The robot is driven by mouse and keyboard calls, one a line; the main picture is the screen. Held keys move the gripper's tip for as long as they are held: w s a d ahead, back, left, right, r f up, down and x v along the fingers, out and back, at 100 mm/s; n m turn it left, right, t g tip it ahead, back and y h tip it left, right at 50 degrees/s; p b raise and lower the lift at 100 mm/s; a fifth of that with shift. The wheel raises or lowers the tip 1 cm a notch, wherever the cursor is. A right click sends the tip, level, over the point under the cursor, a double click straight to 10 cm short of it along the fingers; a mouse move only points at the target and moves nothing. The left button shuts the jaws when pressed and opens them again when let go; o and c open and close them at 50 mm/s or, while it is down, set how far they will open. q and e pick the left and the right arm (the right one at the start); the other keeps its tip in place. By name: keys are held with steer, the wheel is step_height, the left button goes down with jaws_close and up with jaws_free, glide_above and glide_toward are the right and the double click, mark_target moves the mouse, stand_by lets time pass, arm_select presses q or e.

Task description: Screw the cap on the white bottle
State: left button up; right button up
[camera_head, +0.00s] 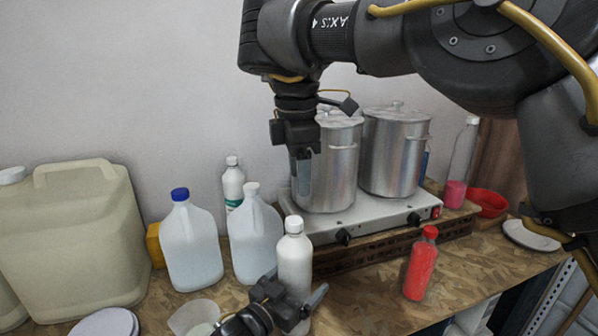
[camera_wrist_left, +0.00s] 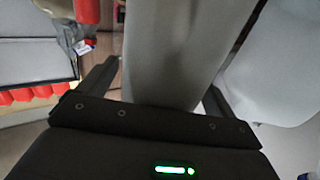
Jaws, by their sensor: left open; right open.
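The white bottle (camera_head: 295,262) stands upright on the table in front of the hot plate. A white cap (camera_head: 294,224) sits on its top; I cannot tell how tight it is. My left gripper (camera_head: 294,290) is open, with its fingers on either side of the bottle's lower body. The left wrist view shows the pale bottle (camera_wrist_left: 175,50) between the spread fingers; contact is unclear. My right gripper (camera_head: 303,188) is open, pointing down above the cap and in front of a pot, apart from the bottle. Its far finger is hard to see.
Two metal pots (camera_head: 336,165) stand on the hot plate (camera_head: 365,221) behind. Milk jugs (camera_head: 191,245) and a large beige canister (camera_head: 75,240) are at left. A red bottle (camera_head: 420,266) stands at right. A clear cup (camera_head: 194,317) is near my left gripper. Table between white and red bottles is clear.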

step_height(320, 180, down, 3)
steer(key=b, duration=0.3)
arm_select(q)
steer(key=v, duration=1)
steer(key=shift+s+a, duration=0.25)
steer(key=shift+s, duration=0.05)
steer(key=shift+c, duration=1)
arm_select(e)
steer(key=shift+r+p, duration=0.3)
steer(key=shift+r, duration=0.2)
arm_select(q)
steer(key=v, duration=0.8)
